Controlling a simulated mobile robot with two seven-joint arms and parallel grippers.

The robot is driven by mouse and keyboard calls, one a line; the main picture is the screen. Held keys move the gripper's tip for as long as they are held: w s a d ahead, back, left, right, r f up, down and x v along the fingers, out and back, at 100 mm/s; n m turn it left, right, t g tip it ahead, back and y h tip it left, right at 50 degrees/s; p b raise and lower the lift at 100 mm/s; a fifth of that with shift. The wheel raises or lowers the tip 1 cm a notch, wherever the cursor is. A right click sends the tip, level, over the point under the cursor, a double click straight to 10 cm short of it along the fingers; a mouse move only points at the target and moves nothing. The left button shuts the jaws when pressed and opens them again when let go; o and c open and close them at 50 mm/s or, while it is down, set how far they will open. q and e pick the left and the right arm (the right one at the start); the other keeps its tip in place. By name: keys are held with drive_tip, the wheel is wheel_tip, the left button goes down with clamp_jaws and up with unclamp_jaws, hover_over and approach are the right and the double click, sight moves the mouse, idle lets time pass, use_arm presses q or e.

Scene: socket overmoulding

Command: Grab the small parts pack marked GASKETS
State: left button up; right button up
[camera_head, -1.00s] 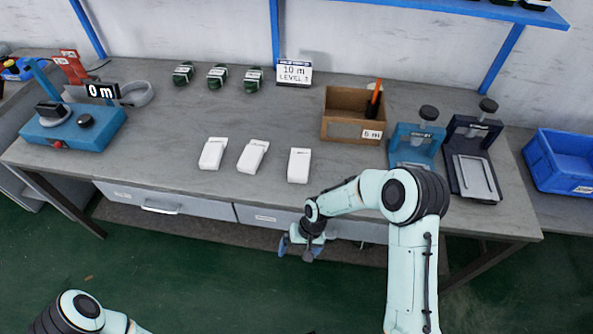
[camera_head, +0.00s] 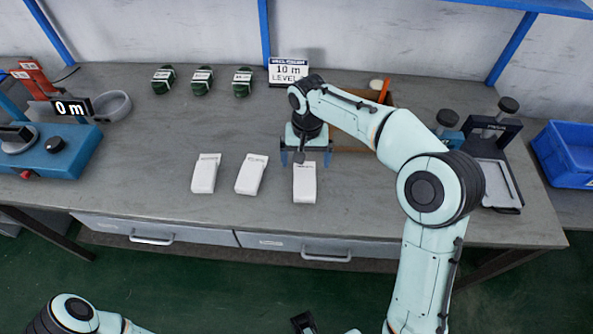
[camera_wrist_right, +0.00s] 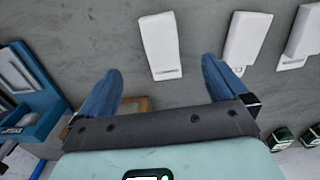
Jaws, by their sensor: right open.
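Three white packs lie in a row on the grey bench: a left one (camera_head: 205,174), a middle one (camera_head: 251,175) and a right one (camera_head: 304,187). Each has small print at its far end that is too small to read, so I cannot tell which is marked GASKETS. My right gripper (camera_head: 305,158) is open and empty above the far end of the right pack. In the right wrist view this pack (camera_wrist_right: 160,42) lies ahead of the gap between the spread blue fingers (camera_wrist_right: 161,72), apart from them. My left gripper is out of view.
A cardboard box (camera_head: 349,143) stands behind my right arm, mostly hidden. A blue device (camera_head: 55,148) is at left, a dark fixture (camera_head: 512,165) and blue bin (camera_head: 570,153) at right.

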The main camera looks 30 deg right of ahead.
hover_over(304, 190)
drive_tip(key=f, duration=0.4)
drive_tip(key=f+b, duration=0.1)
drive_tip(key=f, duration=0.2)
drive_tip(key=shift+d, duration=0.25)
drive_tip(key=shift+a+f, duration=0.2)
drive_tip(key=shift+f, duration=2.8)
drive_tip(key=c, duration=1.1)
